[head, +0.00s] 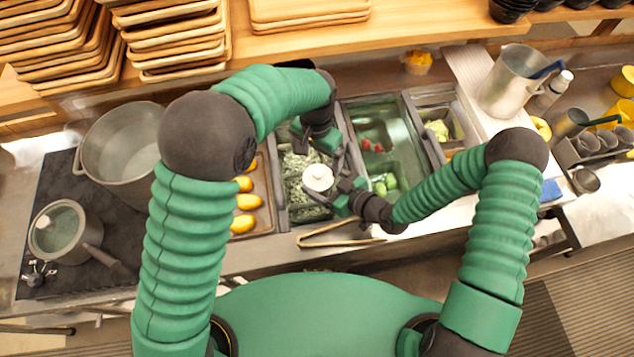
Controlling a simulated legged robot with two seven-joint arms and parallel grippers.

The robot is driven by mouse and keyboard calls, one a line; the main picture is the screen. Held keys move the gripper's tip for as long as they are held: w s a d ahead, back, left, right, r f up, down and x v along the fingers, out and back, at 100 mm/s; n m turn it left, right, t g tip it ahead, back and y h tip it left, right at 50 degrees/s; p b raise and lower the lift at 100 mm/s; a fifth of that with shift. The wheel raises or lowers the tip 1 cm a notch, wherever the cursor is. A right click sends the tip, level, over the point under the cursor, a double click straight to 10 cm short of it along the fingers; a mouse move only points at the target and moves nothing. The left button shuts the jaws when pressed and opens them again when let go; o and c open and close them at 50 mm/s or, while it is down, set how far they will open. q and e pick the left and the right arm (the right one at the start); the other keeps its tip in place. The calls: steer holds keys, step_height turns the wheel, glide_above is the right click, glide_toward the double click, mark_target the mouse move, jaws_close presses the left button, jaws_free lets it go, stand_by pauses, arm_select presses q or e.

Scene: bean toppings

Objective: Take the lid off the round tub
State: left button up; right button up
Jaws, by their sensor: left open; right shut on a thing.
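The round tub (320,187) is small and white and shows over the tray of chopped greens, seen from above. Its round white lid (317,174) covers the top, and most of the side is hidden. My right gripper (340,203) comes from the lower right and is shut on the tub's side. My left gripper (322,148) is open above and behind the lid, apart from it as far as I can see. I cannot tell how high the tub is above the greens.
Tongs (340,236) lie on the counter's front edge. A tray of yellow items (248,201) is left of the greens. A glass-lidded bin (385,125) is to the right. A large pot (120,145) and a lidded saucepan (62,228) stand on the stove at left.

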steer(key=shift+a, duration=0.2)
steer(key=shift+c, duration=1.1)
steer(key=o, duration=2)
steer(key=shift+a, duration=0.25)
steer(key=shift+c, duration=0.2)
steer(key=shift+d, duration=0.15)
